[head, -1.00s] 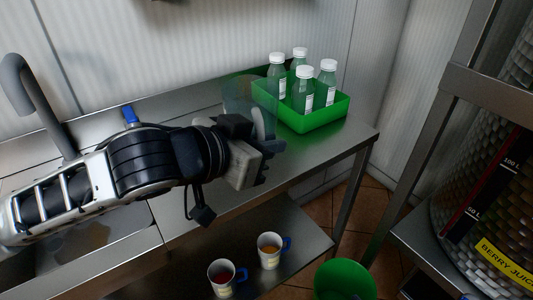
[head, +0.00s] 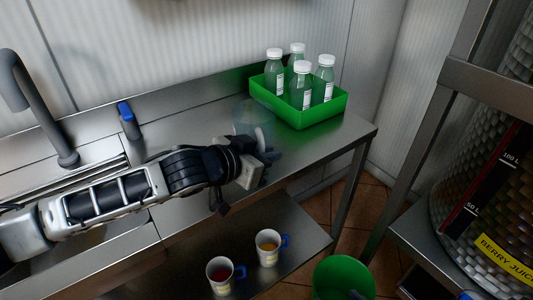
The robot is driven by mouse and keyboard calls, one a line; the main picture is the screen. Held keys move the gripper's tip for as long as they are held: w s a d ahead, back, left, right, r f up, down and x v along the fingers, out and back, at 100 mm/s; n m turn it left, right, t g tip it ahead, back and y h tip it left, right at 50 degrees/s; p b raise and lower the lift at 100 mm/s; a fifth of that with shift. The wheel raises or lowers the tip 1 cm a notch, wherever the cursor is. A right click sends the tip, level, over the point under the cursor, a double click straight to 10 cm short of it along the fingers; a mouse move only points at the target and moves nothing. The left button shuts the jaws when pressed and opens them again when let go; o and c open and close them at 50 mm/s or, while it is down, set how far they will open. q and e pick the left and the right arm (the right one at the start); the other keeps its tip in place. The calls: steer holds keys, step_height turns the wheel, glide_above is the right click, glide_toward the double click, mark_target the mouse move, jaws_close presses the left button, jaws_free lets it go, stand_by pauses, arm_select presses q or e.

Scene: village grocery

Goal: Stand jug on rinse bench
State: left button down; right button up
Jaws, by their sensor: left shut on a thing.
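The clear, faintly bluish jug (head: 251,118) shows over the right part of the steel rinse bench (head: 190,128), in front of the green crate. It looks upright, and its lower part is hidden behind my gripper. My left gripper (head: 262,162) is shut on the jug from the near side. I cannot tell whether the jug's base touches the bench top. My right gripper is not in view.
The green crate (head: 322,114) holds several capped bottles at the bench's right end. A tap (head: 35,105) and blue-topped item (head: 126,115) stand left. Two mugs (head: 220,277) (head: 267,248) sit on the lower shelf. A green bucket (head: 340,272) and rack (head: 440,100) are at right.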

arm_select(q)
steer(key=shift+f, duration=0.15)
steer(key=c, duration=1.5)
jaws_free()
steer(key=shift+o, duration=0.2)
